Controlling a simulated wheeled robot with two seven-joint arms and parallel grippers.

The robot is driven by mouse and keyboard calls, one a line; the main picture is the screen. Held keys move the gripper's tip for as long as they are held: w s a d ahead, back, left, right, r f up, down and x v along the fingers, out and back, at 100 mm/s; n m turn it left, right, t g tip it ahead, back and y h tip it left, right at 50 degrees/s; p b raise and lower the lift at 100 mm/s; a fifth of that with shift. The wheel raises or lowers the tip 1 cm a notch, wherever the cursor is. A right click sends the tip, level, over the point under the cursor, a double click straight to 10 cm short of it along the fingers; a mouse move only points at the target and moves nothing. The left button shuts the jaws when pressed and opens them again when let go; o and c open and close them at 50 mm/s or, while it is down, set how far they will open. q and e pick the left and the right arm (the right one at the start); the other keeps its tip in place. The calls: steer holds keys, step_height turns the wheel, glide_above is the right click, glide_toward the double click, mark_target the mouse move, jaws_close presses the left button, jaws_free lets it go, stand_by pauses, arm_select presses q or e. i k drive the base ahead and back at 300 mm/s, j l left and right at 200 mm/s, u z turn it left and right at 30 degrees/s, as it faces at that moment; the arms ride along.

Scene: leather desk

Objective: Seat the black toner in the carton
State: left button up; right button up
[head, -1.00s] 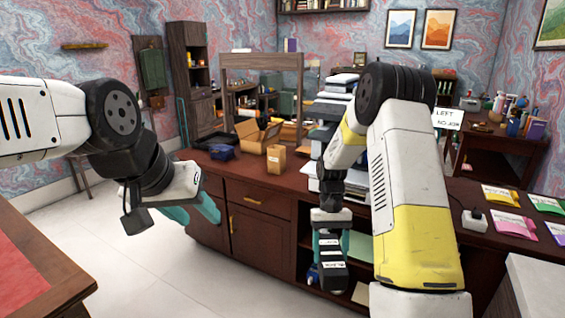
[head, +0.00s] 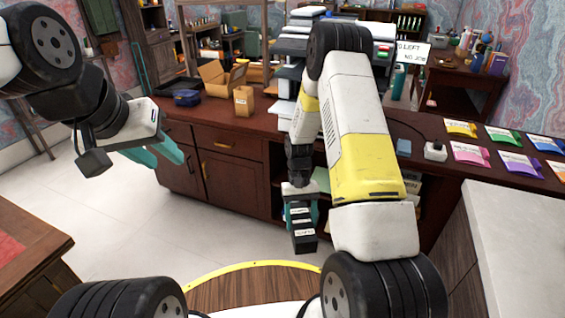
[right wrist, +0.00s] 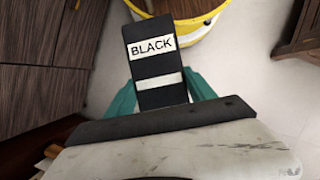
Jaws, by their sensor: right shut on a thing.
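The black toner (head: 302,236) is a dark block with white bands; in the right wrist view its label reads BLACK (right wrist: 153,70). My right gripper (head: 300,212) is shut on it, with teal fingers on both sides, and holds it in front of the desk, lower than the desk top. An open brown carton (head: 214,82) with raised flaps stands on the desk at the back left, well away from the toner. Its inside is mostly hidden. My left gripper (head: 168,157) is empty in front of the desk's left end, its teal fingers apart.
A small closed box (head: 243,101) and a dark blue object (head: 187,97) stand near the carton. A printer stack (head: 290,80) is behind my right arm. Colored packets (head: 470,152) lie at the right. A pale counter (head: 520,240) is at right front. Open floor lies before the desk.

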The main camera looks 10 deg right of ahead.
mark_target(242, 88)
steer(key=i+j+z, duration=0.45)
steer(key=j, duration=0.35)
steer(key=i+j+z, duration=0.2)
steer(key=i+j, duration=0.15)
steer(key=j, duration=0.1)
